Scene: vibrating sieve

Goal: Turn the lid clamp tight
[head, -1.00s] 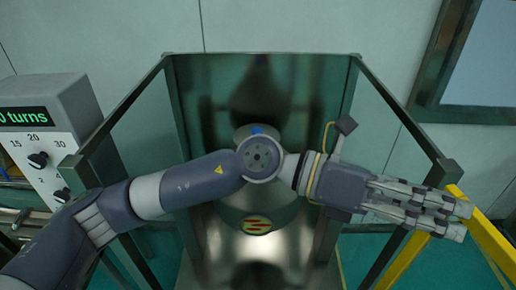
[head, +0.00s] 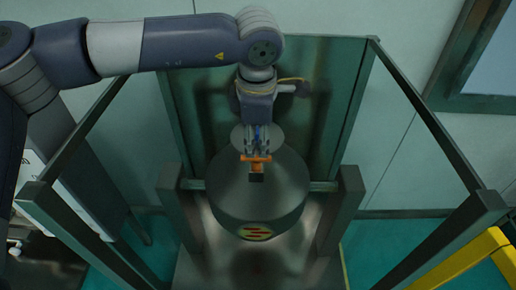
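The sieve (head: 230,195), a grey metal drum with a red and yellow label on its front, stands in the middle of the head view. An orange clamp handle (head: 257,159) with a dark block below it shows at the top of the drum. My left gripper (head: 257,150) reaches down from above, its fingers at the orange handle. Whether the fingers are closed on it or only touch it is too small to tell. The gripper hides part of the lid. My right gripper is not in view.
A dark metal frame surrounds the drum, with a top bar (head: 430,115) sloping at the right and another at the left. Two grey posts flank the drum, one at the right (head: 345,215). A yellow rail (head: 465,260) is at the lower right.

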